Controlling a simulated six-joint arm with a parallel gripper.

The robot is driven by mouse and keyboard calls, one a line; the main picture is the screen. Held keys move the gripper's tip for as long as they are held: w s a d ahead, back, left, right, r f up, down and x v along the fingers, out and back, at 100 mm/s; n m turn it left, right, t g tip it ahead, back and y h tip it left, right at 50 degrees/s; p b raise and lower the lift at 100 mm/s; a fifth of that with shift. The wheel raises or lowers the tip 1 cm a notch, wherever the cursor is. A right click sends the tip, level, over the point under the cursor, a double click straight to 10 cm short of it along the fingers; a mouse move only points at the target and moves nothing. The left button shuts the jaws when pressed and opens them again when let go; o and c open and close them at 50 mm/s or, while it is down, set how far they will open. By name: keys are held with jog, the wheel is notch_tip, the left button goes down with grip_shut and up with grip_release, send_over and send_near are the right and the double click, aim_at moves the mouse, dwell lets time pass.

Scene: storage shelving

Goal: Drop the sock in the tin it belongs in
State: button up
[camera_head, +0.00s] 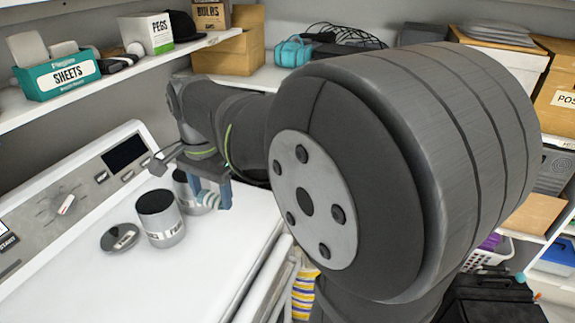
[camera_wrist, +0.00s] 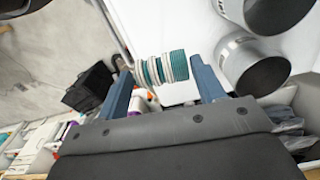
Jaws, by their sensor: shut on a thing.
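My gripper (camera_head: 210,202) is over the white machine top, its two blue fingers pointing down. The rolled sock (camera_wrist: 162,69), striped teal, white and grey, is held between the fingertips in the wrist view (camera_wrist: 160,66). One open metal tin with a dark inside (camera_head: 160,219) stands upright, left of the gripper in the head view. A second tin (camera_head: 183,187) stands behind it, partly hidden by my gripper. Both tins show at the right of the wrist view, the nearer one (camera_wrist: 232,55) close beside a finger. The tin labels are too small to read.
A round dark lid with a label (camera_head: 120,238) lies left of the front tin. The machine's control panel (camera_head: 75,205) rises along the back left. Shelves hold a teal sheets box (camera_head: 62,76) and a pegs box (camera_head: 147,34). The front of the white top is clear.

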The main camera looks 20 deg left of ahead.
jog(key=s+a+r, duration=0.1)
jog(key=a+r, duration=0.1)
jog(key=a, duration=0.6)
jog(key=s+a+r, duration=0.1)
jog(key=a+r, duration=0.2)
jog(key=a, duration=0.5)
notch_tip(320, 180, down, 6)
jog(key=shift+s+d+f, duration=0.15)
jog(key=shift+s, duration=0.1)
jog(key=o, duration=1)
jog(key=shift+o, duration=0.2)
notch_tip(320, 180, up, 18)
jog(key=shift+f, duration=0.25)
